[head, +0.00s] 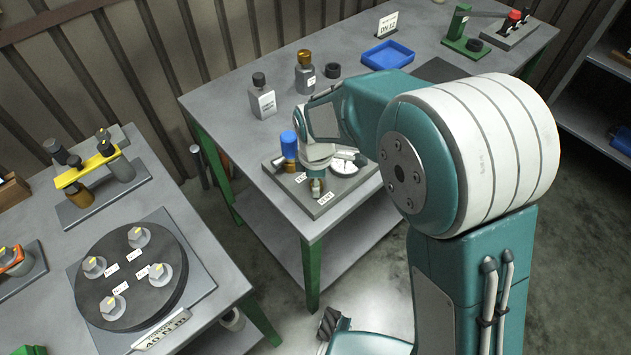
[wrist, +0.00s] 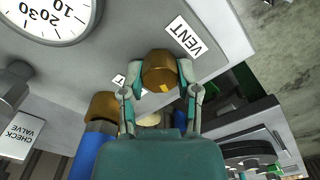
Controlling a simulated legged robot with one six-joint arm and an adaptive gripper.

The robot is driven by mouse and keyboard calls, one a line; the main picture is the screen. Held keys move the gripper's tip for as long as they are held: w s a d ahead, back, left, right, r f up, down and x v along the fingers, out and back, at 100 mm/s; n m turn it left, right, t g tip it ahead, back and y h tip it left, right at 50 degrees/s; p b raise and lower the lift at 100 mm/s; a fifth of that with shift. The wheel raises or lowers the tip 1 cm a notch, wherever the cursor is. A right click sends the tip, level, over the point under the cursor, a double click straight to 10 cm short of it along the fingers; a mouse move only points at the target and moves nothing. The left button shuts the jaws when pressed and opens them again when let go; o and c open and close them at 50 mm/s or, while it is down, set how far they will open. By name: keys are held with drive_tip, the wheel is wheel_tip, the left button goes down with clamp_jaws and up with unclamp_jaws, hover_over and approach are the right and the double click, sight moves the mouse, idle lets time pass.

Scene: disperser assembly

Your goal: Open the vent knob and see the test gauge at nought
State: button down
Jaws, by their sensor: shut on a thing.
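The brass vent knob (wrist: 160,72) sits next to the VENT label (wrist: 185,38) on the grey test plate (head: 327,205). My gripper (wrist: 160,78) is shut on the knob, one finger on each side of it. In the head view my gripper (head: 317,184) reaches down to the plate's front part and hides most of the knob. The test gauge (head: 344,168) is a white round dial beside my gripper. It also shows in the wrist view (wrist: 42,14), cut off by the top edge, with 10, 20 and 30 readable. Its needle reading cannot be told.
A blue-topped brass fitting (head: 289,146) stands close to my gripper on the plate. Two bottles (head: 262,102) (head: 306,78), a black ring (head: 333,70) and a blue tray (head: 388,54) stand farther back. A second bench with a round black plate (head: 130,255) is at left.

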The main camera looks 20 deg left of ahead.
drive_tip(key=shift+f+n, duration=0.1)
drive_tip(key=shift+n, duration=0.7)
drive_tip(key=shift+c, duration=1.6)
unclamp_jaws()
drive_tip(key=shift+w, duration=0.1)
wheel_tip(320, 180, up, 12)
drive_tip(key=shift+w, duration=0.1)
